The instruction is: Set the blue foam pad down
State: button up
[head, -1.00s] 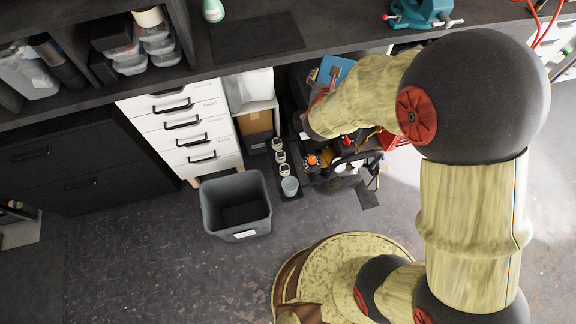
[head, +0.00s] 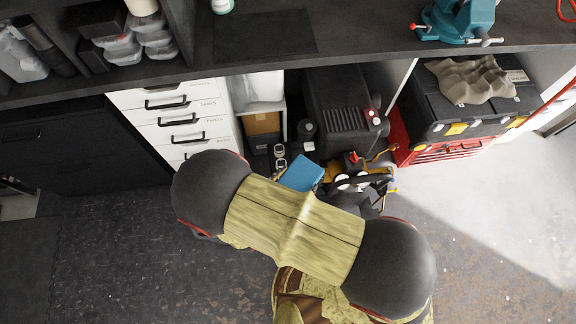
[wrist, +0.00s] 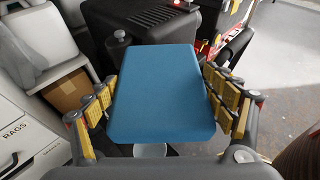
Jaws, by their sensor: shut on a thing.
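The blue foam pad (wrist: 163,95) is a flat rectangular block in the middle of the wrist view. My gripper (wrist: 160,82) is shut on it, with yellow-padded fingers at its left and right sides. The pad is held up over the floor clutter, below the bench top. What lies directly under the pad is mostly hidden.
The dark workbench top (head: 365,35) has a teal vise (head: 455,20) at the right and a bare dark mat (head: 262,37). White drawers (head: 180,118) stand at left. A black case (head: 340,110) and a toolbox (head: 440,125) stand under the bench. Floor at right is clear.

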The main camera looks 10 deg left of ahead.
jog(key=shift+s+d+f, duration=0.5)
jog(key=shift+s+f, duration=0.05)
jog(key=shift+s, duration=0.25)
jog(key=shift+w+a+f+b, duration=0.1)
jog(key=shift+w+f+b, duration=0.05)
jog(key=shift+f+b, duration=0.15)
jog(key=shift+w+a+f+b, duration=1.3)
jog(key=shift+w+f, duration=0.5)
jog(key=shift+f, duration=0.25)
jog(key=shift+w+a+f+b, duration=1.35)
jog(key=shift+w+f, duration=0.45)
jog(key=shift+f, duration=0.3)
jog(key=shift+w+a+f+b, duration=1.3)
jog(key=shift+w+f, duration=0.5)
jog(key=shift+f, duration=0.25)
jog(key=shift+f, duration=0.2)
jog(key=o, duration=1.1)
jog(key=shift+o, duration=0.2)
